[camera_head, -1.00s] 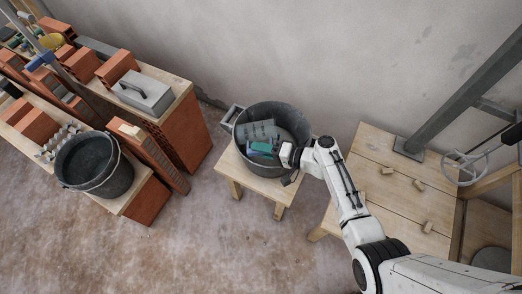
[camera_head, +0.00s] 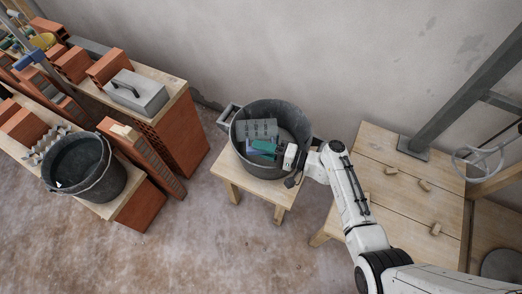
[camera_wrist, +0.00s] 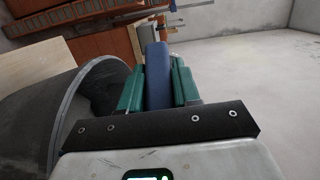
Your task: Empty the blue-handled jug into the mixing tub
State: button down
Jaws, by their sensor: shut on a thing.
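The black mixing tub (camera_head: 242,160) stands upright on a small wooden stool. My gripper (camera_head: 264,147), with green fingers, is over the tub's open mouth. In the wrist view my gripper (camera_wrist: 157,78) is shut on a blue handle (camera_wrist: 157,75), which stands between the two fingers. In the head view a grey, marked panel (camera_head: 256,128) shows beyond the fingers, within the tub's outline; it seems to be the jug's body, largely hidden. I cannot tell its exact tilt or what is in it. The tub's dark wall (camera_wrist: 90,110) fills the left of the wrist view.
A black bucket (camera_head: 105,185) stands on a plank at the left, beside bricks (camera_head: 150,155) and a grey handled box (camera_head: 138,92). A wooden table (camera_head: 400,200) with small wood pieces is at the right. Bare floor lies in front of the stool.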

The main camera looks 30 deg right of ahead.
jog(key=shift+s+d+f+m+t+y+b, duration=0.1)
jog(key=shift+d+m+t+y+b, duration=0.15)
jog(key=shift+b, duration=0.65)
jog(key=shift+f+m+t+y+b, duration=0.15)
jog(key=shift+t+y+b, duration=0.15)
jog(key=shift+b, duration=0.55)
jog(key=shift+d+r+b, duration=0.1)
jog(key=shift+r+b, duration=0.1)
jog(key=shift+b, duration=0.3)
jog(key=shift+d+r, duration=0.1)
